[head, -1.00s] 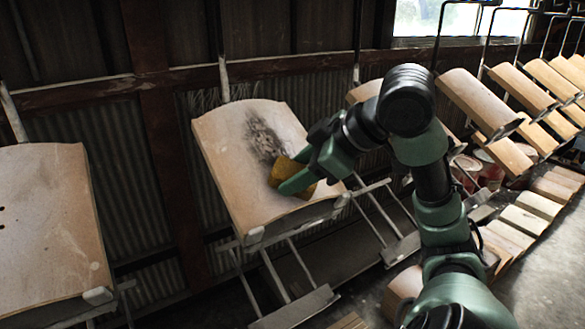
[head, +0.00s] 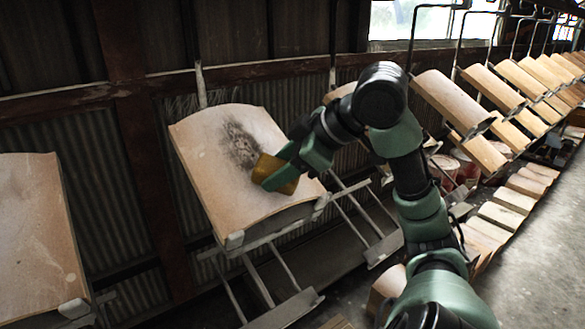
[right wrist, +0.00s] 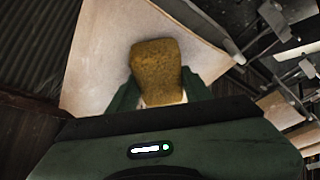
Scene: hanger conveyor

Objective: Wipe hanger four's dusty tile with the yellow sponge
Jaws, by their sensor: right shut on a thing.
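The dusty tile (head: 205,165) is a pale, curved tile lying tilted on a hanger, left of centre in the head view. A dark smudge of dust (head: 240,146) covers its upper middle. My right gripper (head: 280,178) is shut on the yellow sponge (head: 268,168), at the tile's right part, just below and right of the smudge. In the right wrist view the sponge (right wrist: 156,72) stands out between the fingers in front of the tile (right wrist: 105,50). I cannot tell whether the sponge touches the tile. My left gripper is not in view.
Another hanger's tile (head: 35,235) is at the left edge. More hangers with tiles (head: 452,100) run back along the upper right. Stacked tiles (head: 500,217) and reddish buckets (head: 445,170) stand on the right. Open floor (head: 540,265) lies at the lower right.

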